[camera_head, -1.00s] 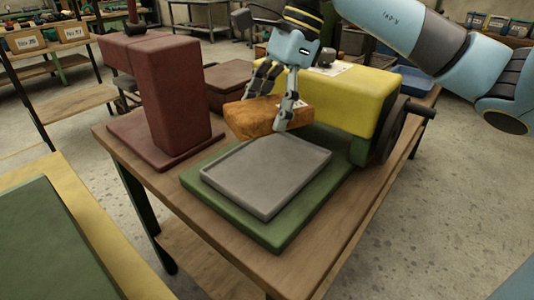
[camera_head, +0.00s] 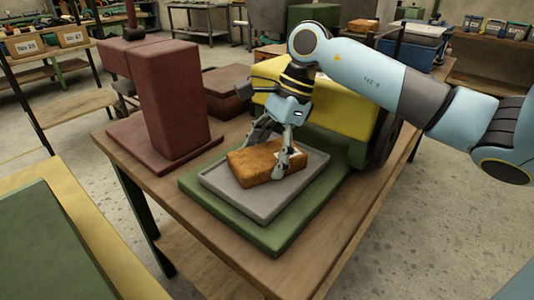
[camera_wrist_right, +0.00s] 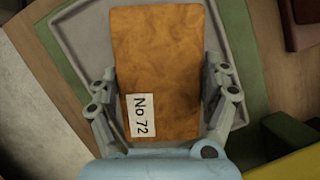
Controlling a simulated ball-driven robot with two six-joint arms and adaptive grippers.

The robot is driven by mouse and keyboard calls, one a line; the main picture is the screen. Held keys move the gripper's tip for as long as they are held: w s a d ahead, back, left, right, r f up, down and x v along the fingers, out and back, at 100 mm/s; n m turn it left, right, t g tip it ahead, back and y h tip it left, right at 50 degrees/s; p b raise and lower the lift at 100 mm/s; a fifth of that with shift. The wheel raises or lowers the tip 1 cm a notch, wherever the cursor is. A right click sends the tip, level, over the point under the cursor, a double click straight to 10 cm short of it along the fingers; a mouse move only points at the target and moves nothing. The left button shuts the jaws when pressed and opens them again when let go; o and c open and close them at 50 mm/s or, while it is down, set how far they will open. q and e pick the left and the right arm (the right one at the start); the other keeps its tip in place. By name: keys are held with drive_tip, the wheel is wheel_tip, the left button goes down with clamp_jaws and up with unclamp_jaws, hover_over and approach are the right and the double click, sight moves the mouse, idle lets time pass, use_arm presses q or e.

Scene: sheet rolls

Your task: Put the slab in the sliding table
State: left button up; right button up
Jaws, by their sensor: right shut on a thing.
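The slab (camera_head: 256,163) is an orange-brown block with a white label. In the head view it is over the grey tray-like sliding table (camera_head: 229,197), towards its back; I cannot tell whether it touches the surface. My right gripper (camera_head: 273,158) is shut on the slab, with fingers on two opposite sides. In the right wrist view the slab (camera_wrist_right: 160,65) lies between the fingers of the gripper (camera_wrist_right: 164,98), its label reading "No 72". The sliding table's grey rim (camera_wrist_right: 85,35) shows around it. My left gripper is not in view.
The sliding table sits on a green base (camera_head: 270,239) on a wooden table (camera_head: 185,213). A dark red press-like block (camera_head: 175,105) stands to the left. A yellow machine body (camera_head: 345,100) with a dark wheel stands behind to the right.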

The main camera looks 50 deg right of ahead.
drive_tip(key=o, duration=1.1)
drive_tip(key=shift+f, duration=0.15)
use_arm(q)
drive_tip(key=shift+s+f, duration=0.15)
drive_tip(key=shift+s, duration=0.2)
use_arm(e)
drive_tip(key=o, duration=0.4)
drive_tip(key=shift+c, duration=0.2)
drive_tip(key=shift+r, duration=0.3)
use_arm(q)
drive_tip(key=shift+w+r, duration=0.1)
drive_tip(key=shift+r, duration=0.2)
use_arm(e)
drive_tip(key=v, duration=1.1)
drive_tip(key=shift+r, duration=0.3)
drive_tip(key=shift+d, duration=0.15)
